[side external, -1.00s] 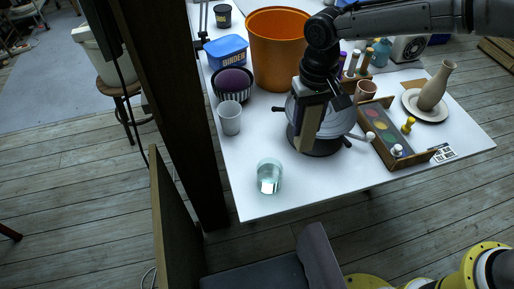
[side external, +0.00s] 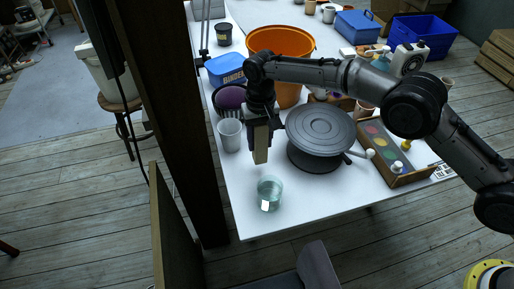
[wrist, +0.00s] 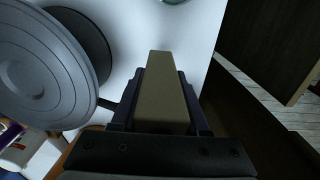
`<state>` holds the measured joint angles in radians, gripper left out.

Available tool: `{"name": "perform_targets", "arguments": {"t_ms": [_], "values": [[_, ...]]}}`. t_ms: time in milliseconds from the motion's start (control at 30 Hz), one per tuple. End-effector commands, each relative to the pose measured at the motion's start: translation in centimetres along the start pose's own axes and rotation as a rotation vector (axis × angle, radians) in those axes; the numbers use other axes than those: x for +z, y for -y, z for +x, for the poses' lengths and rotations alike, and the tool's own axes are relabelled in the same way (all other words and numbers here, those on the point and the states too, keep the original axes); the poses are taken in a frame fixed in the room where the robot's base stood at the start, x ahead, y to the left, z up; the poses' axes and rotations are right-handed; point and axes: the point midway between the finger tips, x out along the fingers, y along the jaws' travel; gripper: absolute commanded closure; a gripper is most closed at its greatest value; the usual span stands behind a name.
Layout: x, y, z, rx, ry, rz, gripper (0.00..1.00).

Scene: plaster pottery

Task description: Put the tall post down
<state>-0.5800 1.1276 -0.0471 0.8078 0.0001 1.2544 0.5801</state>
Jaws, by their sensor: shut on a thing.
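The tall post (side external: 261,144) is a plain beige, square-sided block. My gripper (side external: 260,124) is shut on its upper part and holds it upright, pointing down, on the left side of the white table. In the side external view it appears between a white cup and a grey turntable. In the wrist view the post (wrist: 162,90) stretches away between the two dark fingers of my gripper (wrist: 165,100). I cannot tell whether its lower end touches the table.
The grey turntable (side external: 320,128) stands right of the post and the white cup (side external: 230,135) left of it. A glass of water (side external: 270,192) stands in front. An orange bucket (side external: 282,38) and a blue binder tub (side external: 225,69) are behind. Bare table (side external: 325,196) lies right of the glass.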

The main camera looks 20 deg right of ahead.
Motion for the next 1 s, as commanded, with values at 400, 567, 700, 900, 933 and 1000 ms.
{"name": "perform_targets", "arguments": {"t_ms": [400, 567, 700, 900, 933, 1000], "values": [[-0.9, 0.6, 2.2, 0.0, -0.001, 0.0, 1.0], [-0.9, 0.6, 4.0, -0.002, -0.003, 0.0, 1.0], [-1.0, 0.6, 4.0, -0.003, -0.005, 0.0, 1.0], [-0.9, 0.6, 4.3, -0.002, -0.004, 0.0, 1.0], [-0.9, 0.6, 4.4, -0.002, -0.004, 0.0, 1.0], [-0.9, 0.6, 4.5, -0.001, -0.001, 0.0, 0.46]]}}
